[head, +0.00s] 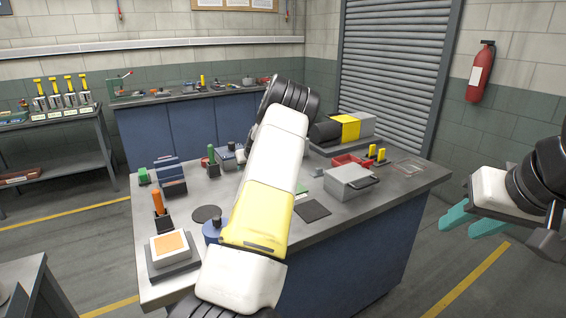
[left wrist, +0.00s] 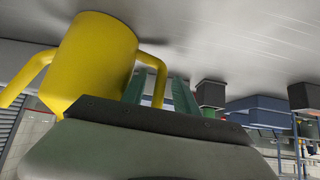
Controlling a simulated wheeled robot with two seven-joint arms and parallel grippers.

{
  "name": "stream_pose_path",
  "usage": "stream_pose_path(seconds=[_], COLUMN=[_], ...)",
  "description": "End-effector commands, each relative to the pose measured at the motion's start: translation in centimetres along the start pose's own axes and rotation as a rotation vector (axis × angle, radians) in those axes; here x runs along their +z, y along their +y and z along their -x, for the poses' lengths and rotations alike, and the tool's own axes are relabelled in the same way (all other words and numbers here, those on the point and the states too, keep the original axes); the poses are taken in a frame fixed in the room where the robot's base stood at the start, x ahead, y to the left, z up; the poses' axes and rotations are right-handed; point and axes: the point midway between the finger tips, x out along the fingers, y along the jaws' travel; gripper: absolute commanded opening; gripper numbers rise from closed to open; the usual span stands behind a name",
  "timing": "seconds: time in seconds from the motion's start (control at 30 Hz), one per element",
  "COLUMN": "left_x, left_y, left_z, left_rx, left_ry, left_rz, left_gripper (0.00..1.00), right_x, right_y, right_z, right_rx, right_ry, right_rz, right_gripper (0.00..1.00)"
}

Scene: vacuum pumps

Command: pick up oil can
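The yellow oil can (left wrist: 92,60) shows large in the left wrist view, where the picture is upside down. It stands on the grey bench top (left wrist: 215,35), with its spout at the left and its curved handle on the gripper side. My left gripper (left wrist: 158,82) has its two teal fingers on either side of the handle, with gaps visible between fingers and handle. In the head view my left arm hides the can and the left gripper. My right gripper (head: 458,229) is open and empty, off the bench at the right.
The workbench (head: 345,215) carries a grey box (head: 350,183), a red tray (head: 350,160), a yellow-and-black pump (head: 345,127), blue blocks (head: 170,178) and an orange-topped pad (head: 170,246). A roller shutter and fire extinguisher (head: 482,71) are behind. The floor at the right is clear.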

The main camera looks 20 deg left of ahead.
Motion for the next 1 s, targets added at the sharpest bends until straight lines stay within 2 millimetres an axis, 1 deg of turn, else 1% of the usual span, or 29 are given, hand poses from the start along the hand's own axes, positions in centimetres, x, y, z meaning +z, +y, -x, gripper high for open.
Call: stream_pose_path(seconds=[0.03, 0.13, 0.17, 1.0], left_x=[0.00, 0.00, 0.00, 0.00], left_y=[0.00, 0.01, 0.01, 0.02], left_z=[0.01, 0.02, 0.02, 0.04], left_rx=[0.000, 0.000, 0.000, 0.000], left_ry=[0.000, 0.000, 0.000, 0.000], left_rz=[0.000, 0.000, 0.000, 0.000], left_gripper=[0.23, 0.04, 0.00, 0.00], right_x=[0.00, 0.00, 0.00, 0.00], right_y=[0.00, 0.00, 0.00, 0.00], right_z=[0.00, 0.00, 0.00, 0.00], right_rx=[0.000, 0.000, 0.000, 0.000], right_ry=[0.000, 0.000, 0.000, 0.000], right_rz=[0.000, 0.000, 0.000, 0.000], right_gripper=[0.36, 0.36, 0.36, 0.36])
